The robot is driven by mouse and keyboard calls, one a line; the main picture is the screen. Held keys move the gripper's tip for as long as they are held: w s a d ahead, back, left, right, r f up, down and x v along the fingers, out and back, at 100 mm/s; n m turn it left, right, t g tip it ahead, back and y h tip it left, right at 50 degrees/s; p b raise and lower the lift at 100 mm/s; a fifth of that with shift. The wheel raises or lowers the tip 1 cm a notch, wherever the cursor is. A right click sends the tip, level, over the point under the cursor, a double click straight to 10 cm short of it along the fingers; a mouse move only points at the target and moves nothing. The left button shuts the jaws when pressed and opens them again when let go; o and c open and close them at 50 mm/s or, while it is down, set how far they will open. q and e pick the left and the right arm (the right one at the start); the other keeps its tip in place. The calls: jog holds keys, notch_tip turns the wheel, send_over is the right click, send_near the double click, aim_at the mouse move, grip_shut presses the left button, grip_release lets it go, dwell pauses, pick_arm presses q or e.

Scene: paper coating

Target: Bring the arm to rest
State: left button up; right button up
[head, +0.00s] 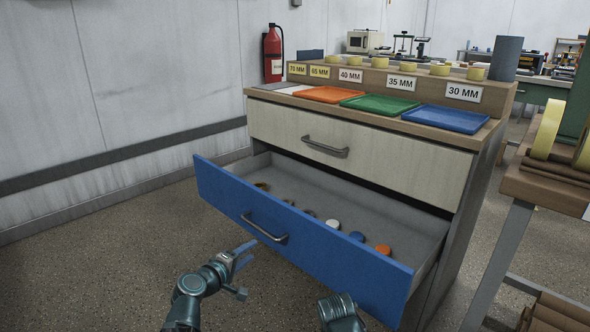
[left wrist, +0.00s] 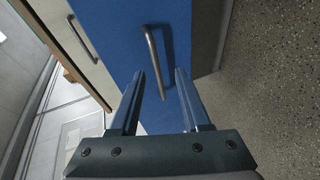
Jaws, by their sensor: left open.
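My left gripper (head: 243,256) is open and empty, low in front of the blue drawer (head: 318,252). The drawer is pulled out of the cabinet and shows its grey inside with several small round items. The drawer's metal handle (head: 264,229) is just beyond the left fingertips, with a gap between them in the head view. In the left wrist view the open fingers (left wrist: 157,80) point towards the handle (left wrist: 154,62). Part of my right arm shows at the bottom of the head view, but its gripper's jaws cannot be made out.
The upper drawer (head: 350,152) is shut. Orange, green and blue trays (head: 446,119) lie on the cabinet top below size labels. A rack with rolls (head: 545,150) stands at the right. A fire extinguisher (head: 272,55) is on the wall. Floor at the left is clear.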

pick_arm(q)
jog(key=s+d+f+m+g+h+p, duration=0.2)
jog(key=s+d+m+g+p, duration=0.3)
jog(key=d, duration=0.6)
jog(key=s+d+f+m+g+y+p, duration=0.35)
jog(key=s+d+m+g, duration=0.2)
jog(key=s+m, duration=0.35)
jog(key=s+a+r+m+g+y+p, duration=0.2)
jog(key=s+a+r+g+y+p, duration=0.15)
jog(key=s+y+p, duration=0.35)
notch_tip(320, 180, up, 37)
jog(key=h+p, duration=0.2)
jog(key=p, duration=3.2)
jog(key=shift+s+d+f, duration=0.15)
jog(key=shift+s+d, duration=0.05)
jog(key=shift+s, duration=0.1)
